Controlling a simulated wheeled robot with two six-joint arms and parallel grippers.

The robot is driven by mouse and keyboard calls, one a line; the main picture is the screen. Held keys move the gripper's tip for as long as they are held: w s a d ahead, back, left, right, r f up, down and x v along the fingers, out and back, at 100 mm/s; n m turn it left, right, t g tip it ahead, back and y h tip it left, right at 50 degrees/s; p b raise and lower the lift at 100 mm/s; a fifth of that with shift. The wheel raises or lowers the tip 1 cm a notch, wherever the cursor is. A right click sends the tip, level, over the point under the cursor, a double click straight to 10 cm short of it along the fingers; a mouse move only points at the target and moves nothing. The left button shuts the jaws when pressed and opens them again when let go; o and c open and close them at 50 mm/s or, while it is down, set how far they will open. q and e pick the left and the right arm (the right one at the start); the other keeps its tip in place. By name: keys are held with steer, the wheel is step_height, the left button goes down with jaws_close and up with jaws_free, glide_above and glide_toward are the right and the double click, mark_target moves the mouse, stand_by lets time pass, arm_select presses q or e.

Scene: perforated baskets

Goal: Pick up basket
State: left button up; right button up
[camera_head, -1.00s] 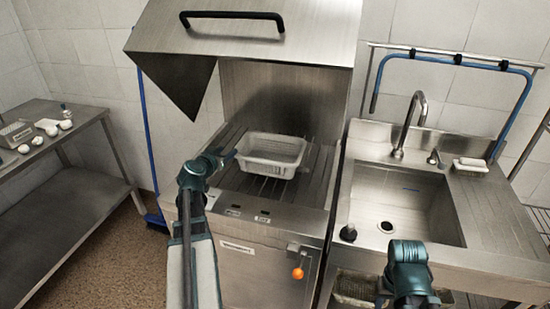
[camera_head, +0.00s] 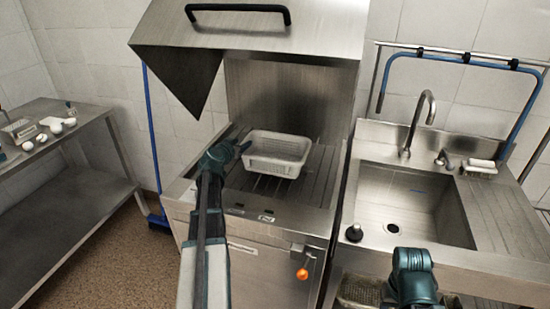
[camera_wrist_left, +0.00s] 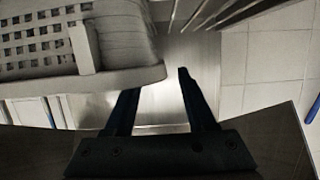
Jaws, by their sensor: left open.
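A white perforated basket (camera_head: 277,165) stands upright on the slatted rack of the open dishwasher. My left gripper (camera_head: 242,146) is at the basket's left end, close to its rim. In the left wrist view the two fingers (camera_wrist_left: 160,85) are spread with a gap between them. The basket (camera_wrist_left: 75,83) fills the upper left there, and its rim covers the tip of one finger. The other finger stands clear of the basket. I cannot tell whether the finger touches the rim. My right arm shows at the lower right in the head view, but its gripper does not show.
The dishwasher hood (camera_head: 250,40) is raised above the rack (camera_head: 315,185). A sink (camera_head: 400,205) with a tap (camera_head: 420,120) stands on the right. A steel table (camera_head: 60,130) with small white items is on the left. The rack right of the basket is clear.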

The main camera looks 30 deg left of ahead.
mark_target(244, 142)
arm_select(q)
steer(key=b+x, duration=0.1)
steer(key=x, duration=0.3)
steer(key=shift+w+a+f, duration=0.2)
steer(key=shift+s, duration=0.1)
jaws_close()
steer(key=shift+r, duration=0.1)
